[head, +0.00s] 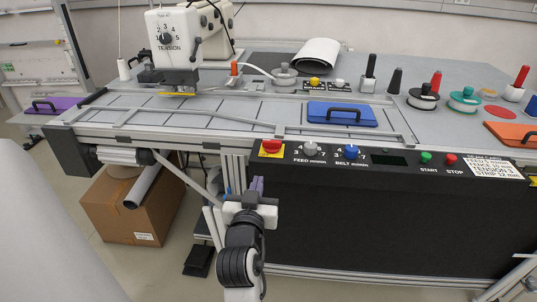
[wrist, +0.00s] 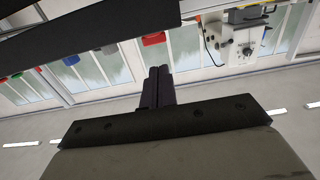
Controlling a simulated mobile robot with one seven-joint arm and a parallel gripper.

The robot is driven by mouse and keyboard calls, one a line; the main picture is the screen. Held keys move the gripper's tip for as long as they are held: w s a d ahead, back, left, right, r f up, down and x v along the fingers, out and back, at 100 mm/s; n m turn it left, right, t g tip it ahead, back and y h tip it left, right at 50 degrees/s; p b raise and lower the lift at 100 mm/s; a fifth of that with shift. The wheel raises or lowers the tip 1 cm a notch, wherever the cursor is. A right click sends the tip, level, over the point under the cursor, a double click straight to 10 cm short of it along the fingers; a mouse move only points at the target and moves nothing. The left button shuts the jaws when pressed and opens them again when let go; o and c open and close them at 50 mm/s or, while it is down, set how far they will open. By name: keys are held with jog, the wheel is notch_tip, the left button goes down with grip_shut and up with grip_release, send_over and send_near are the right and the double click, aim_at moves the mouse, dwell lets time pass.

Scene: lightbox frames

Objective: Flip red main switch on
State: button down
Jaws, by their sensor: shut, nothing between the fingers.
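The red switch (head: 271,146) sits on a yellow plate at the left end of the black control panel (head: 390,215) in the head view. Whether it is on or off I cannot tell. My gripper (head: 257,184) is in front of the panel's left end, below the red switch and apart from it. In the wrist view the dark fingers of my gripper (wrist: 158,86) are shut together with nothing between them. A red part (wrist: 154,39) shows beyond the fingertips there; I cannot be sure that it is the switch.
To the right of the switch are a white feed knob (head: 310,148), a blue knob (head: 351,152), a green start button (head: 426,157) and a red stop button (head: 450,159). A blue board (head: 342,114) lies on the table above. A cardboard box (head: 130,205) stands on the floor at left.

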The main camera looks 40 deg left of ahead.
jog(key=shift+a, duration=0.1)
jog(key=p, duration=0.5)
send_near(267, 145)
jog(key=x, duration=0.5)
jog(key=shift+a+r, duration=0.15)
jog(key=shift+r, duration=0.05)
jog(key=shift+w+a+f, duration=0.2)
jog(key=shift+w+a, duration=0.2)
jog(key=shift+w, duration=0.35)
